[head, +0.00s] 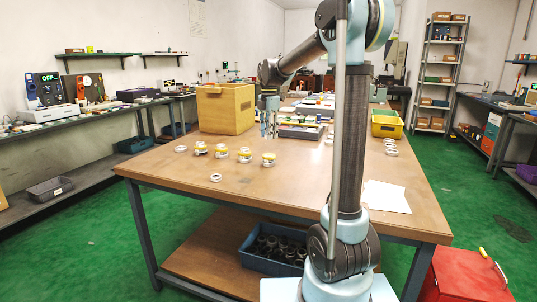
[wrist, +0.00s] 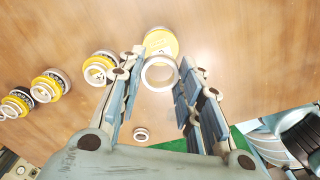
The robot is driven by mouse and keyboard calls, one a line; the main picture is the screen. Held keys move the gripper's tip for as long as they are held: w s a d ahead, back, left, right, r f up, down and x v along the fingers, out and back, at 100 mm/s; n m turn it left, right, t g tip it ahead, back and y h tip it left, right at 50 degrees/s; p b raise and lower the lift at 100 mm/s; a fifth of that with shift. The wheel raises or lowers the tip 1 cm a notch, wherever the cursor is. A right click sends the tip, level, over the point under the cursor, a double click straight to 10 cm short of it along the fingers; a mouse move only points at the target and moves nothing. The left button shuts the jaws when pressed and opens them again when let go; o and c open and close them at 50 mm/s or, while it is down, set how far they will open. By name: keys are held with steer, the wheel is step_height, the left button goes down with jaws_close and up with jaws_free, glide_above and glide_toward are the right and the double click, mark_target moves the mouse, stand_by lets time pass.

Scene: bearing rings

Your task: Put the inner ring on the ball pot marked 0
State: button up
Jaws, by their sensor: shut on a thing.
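My gripper (head: 268,131) is over the table in the head view, above and beyond the row of ball pots. In the wrist view its fingers (wrist: 161,76) are shut on a white inner ring (wrist: 146,76). The ring is held flat to the camera, its hole showing bare table. A yellow-topped ball pot (wrist: 160,40) lies just past the ring, partly covered by it and a finger. More yellow pots (wrist: 101,66) (wrist: 52,84) (wrist: 19,100) stand to the left with pale rings at them. The row also shows in the head view (head: 268,160). I cannot read the pots' marks.
A loose ring (head: 216,177) lies near the table's front; another (head: 181,149) lies left of the row. A wooden box (head: 226,108) stands behind. White rings (head: 390,147), a yellow bin (head: 387,124) and paper (head: 386,197) are at the right. The front middle is mostly clear.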

mark_target(269, 155)
steer(key=shift+f, duration=3.8)
steer(key=o, duration=1.1)
step_height(269, 155, up, 12)
steer(key=shift+r, duration=0.1)
